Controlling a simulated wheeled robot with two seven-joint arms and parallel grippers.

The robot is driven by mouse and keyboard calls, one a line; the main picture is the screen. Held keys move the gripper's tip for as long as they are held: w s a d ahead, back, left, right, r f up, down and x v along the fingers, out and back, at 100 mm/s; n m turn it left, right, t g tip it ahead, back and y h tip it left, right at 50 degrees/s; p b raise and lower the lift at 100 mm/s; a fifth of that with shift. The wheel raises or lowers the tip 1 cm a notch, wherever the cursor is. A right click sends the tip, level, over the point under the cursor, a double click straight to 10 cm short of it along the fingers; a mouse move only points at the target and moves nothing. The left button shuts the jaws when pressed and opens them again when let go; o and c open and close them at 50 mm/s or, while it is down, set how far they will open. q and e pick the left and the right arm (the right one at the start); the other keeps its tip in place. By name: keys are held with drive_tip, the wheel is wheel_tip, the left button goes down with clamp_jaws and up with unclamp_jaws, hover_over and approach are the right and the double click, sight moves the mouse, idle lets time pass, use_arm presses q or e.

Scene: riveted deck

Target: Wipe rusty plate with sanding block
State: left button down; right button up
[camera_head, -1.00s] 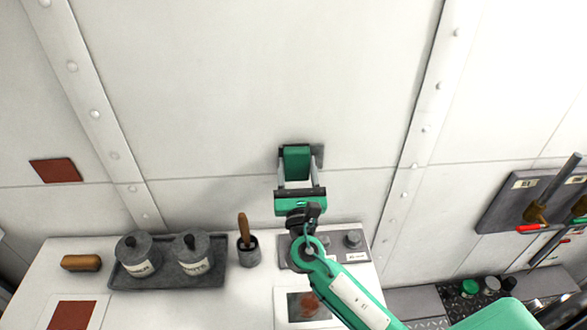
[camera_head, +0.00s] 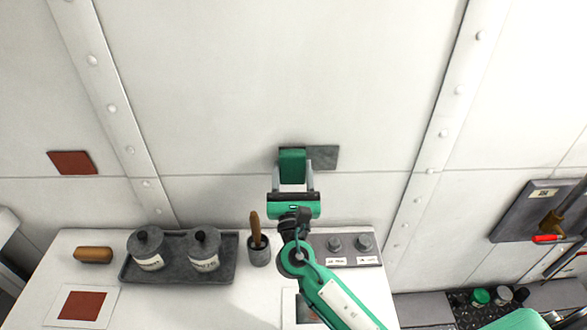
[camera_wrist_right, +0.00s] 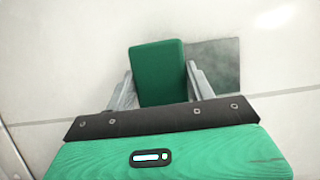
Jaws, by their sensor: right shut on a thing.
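My right gripper (camera_head: 292,172) is shut on a green sanding block (camera_head: 292,163) and holds it up at the white wall. The block also shows between the fingers in the right wrist view (camera_wrist_right: 157,72). It covers the left part of a square plate (camera_head: 324,157), whose visible right part is grey with no clear rust; it also shows in the right wrist view (camera_wrist_right: 213,68). What lies under the block is hidden, and I cannot tell for sure whether the block touches. A rust-red square plate (camera_head: 72,162) is on the wall at the left. My left gripper is not in view.
A white table (camera_head: 190,305) stands below. On it are a tray (camera_head: 230,277) with two lidded jars, a cup (camera_head: 259,252) with a wooden handle, a brown brush (camera_head: 93,255) and a card with a rust-red square (camera_head: 82,306). A dark rack (camera_head: 520,215) is at the right.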

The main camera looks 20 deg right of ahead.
drive_tip(key=shift+s+a, duration=0.2)
drive_tip(key=shift+s, duration=0.6)
drive_tip(key=shift+s+a, duration=0.25)
drive_tip(key=shift+s, duration=0.6)
drive_tip(key=shift+s+a, duration=0.2)
drive_tip(key=shift+s, duration=0.6)
drive_tip(key=shift+s, duration=0.1)
drive_tip(key=s, duration=0.1)
drive_tip(key=s+a, duration=0.1)
drive_tip(key=shift+s, duration=0.35)
